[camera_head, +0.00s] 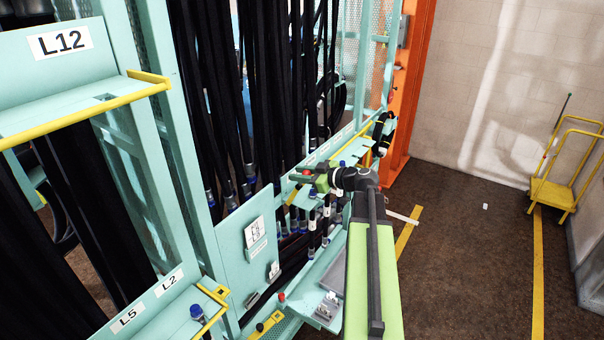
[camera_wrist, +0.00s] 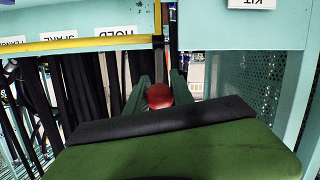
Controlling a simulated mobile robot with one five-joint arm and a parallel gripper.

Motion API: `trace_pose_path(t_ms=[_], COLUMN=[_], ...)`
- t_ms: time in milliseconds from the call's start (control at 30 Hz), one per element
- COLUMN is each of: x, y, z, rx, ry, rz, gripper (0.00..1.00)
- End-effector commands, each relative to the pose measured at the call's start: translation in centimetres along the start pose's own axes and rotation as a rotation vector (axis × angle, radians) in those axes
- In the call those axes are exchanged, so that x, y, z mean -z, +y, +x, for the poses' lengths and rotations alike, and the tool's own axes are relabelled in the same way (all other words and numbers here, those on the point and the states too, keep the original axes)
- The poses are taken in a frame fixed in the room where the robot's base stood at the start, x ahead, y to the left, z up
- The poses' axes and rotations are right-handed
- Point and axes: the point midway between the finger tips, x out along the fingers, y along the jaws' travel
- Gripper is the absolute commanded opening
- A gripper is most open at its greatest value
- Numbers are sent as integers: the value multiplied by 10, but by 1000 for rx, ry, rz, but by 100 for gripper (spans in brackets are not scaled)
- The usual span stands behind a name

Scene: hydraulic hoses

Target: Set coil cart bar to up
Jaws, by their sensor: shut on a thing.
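My gripper (camera_head: 308,180) is at the rack's front, at the end of my green arm. In the wrist view its two green fingers (camera_wrist: 160,90) are closed on either side of a round red knob (camera_wrist: 159,96). The red knob also shows in the head view (camera_head: 306,172) at the fingertips. A dark narrow bar (camera_wrist: 160,62) runs upward behind the knob in the wrist view. I cannot tell whether it joins the knob, nor how the coil cart bar is set. No label in view names it.
Black hoses (camera_head: 270,80) hang in the teal rack close behind my gripper. A teal shelf with a yellow edge (camera_wrist: 90,44) crosses the wrist view. A yellow cart (camera_head: 552,194) stands by the right wall. The brown floor (camera_head: 470,250) right of my arm is mostly clear.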

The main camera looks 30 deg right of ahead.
Motion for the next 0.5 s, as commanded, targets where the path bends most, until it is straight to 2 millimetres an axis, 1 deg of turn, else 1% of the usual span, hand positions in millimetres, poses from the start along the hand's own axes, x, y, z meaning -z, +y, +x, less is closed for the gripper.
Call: trace_pose_path(t_ms=[133, 167, 300, 500], x=[-2, -2, -2, -1], y=[-2, -3, -2, -2], z=[2, 2, 2, 1], rx=[7, 7, 6, 4], ry=[-7, -7, -5, -4], rz=[-4, -4, -3, -2], gripper=[0, 30, 48, 48])
